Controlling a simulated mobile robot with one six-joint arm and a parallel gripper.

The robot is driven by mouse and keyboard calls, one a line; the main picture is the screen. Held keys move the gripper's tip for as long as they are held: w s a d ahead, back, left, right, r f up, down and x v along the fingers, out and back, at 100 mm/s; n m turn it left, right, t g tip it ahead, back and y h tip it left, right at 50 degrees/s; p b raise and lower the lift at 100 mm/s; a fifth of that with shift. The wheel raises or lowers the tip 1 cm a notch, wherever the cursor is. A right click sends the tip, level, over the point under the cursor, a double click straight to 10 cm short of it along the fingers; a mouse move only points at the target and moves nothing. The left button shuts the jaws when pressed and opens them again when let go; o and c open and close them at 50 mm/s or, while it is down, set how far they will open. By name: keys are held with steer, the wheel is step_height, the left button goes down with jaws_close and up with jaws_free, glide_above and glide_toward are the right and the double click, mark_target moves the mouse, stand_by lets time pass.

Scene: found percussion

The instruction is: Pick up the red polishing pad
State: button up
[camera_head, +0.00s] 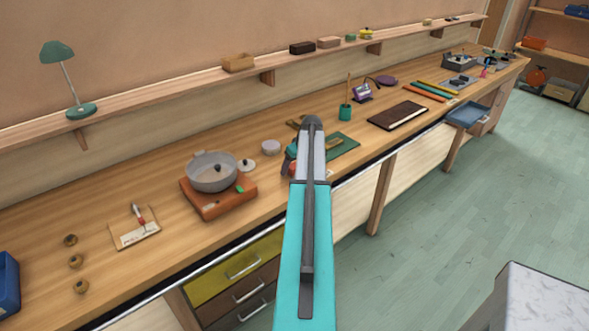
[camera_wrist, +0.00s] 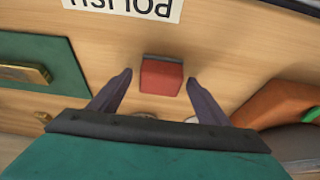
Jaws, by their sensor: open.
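The red polishing pad (camera_wrist: 161,77) is a small red block with a dark grey strip along its top edge in the wrist view. It lies on the wooden bench near the picture's middle. My gripper (camera_wrist: 158,83) is open, with one dark finger to the left of the pad and one to the right. Gaps show between the pad and both fingers. In the head view my arm hides most of this spot, and a small patch of red (camera_head: 293,169) shows beside it.
A white label reading POLISH (camera_wrist: 125,8) lies upside down by the pad. A green mat (camera_wrist: 40,60) with a brass piece is at left. An orange block (camera_wrist: 285,103) and a grey pot (camera_head: 212,171) stand on the other side.

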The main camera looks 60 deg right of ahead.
mark_target(293, 164)
stand_by(0.4)
steer(key=c, duration=1.2)
steer(key=shift+r, duration=0.15)
steer(key=shift+r+b, duration=1)
steer(key=shift+r, duration=0.35)
steer(key=shift+s+a+r, duration=0.1)
steer(key=shift+s+r, duration=0.1)
steer(key=shift+s+a+r+b, duration=0.25)
steer(key=shift+s+a+b, duration=0.7)
steer(key=shift+s, duration=1.45)
steer(key=shift+s+a+r+b, duration=0.3)
steer(key=shift+s+a+b, duration=0.65)
steer(key=shift+s, duration=1.4)
steer(key=shift+s+a+r+b, duration=0.25)
steer(key=shift+s+a+b, duration=0.4)
steer(key=shift+s+a, duration=1.2)
steer(key=shift+s+d, duration=0.55)
steer(key=shift+d, duration=0.05)
